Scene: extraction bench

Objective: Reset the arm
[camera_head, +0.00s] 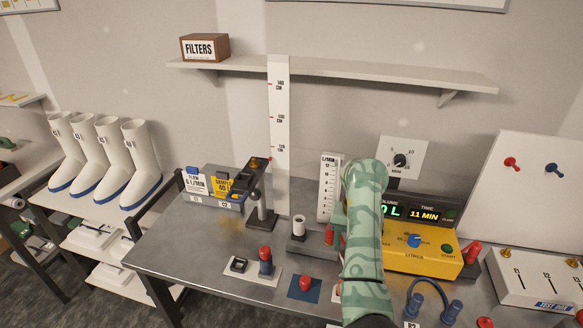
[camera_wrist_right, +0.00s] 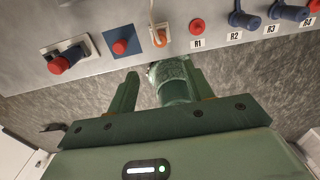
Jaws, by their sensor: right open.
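A black arm (camera_head: 256,182) on a short post with a dark base stands on the bench, right of the yellow and grey cards, and reaches over toward them. A small red tip shows at its upper end. My right gripper (camera_wrist_right: 162,84) is open in the right wrist view, just off the bench's front edge, with nothing between its fingers that I can tell is held. In the head view my green right arm crosses the bench at right of centre and its gripper is hidden. My left gripper is not in view.
The bench (camera_head: 190,250) holds a red knob on a blue plate (camera_head: 318,296), a red-and-blue knob (camera_head: 265,262), a yellow console (camera_head: 424,262) reading 11 MIN and a white ruler (camera_head: 279,130). White boots (camera_head: 140,165) stand at left. A shelf (camera_head: 340,72) hangs above.

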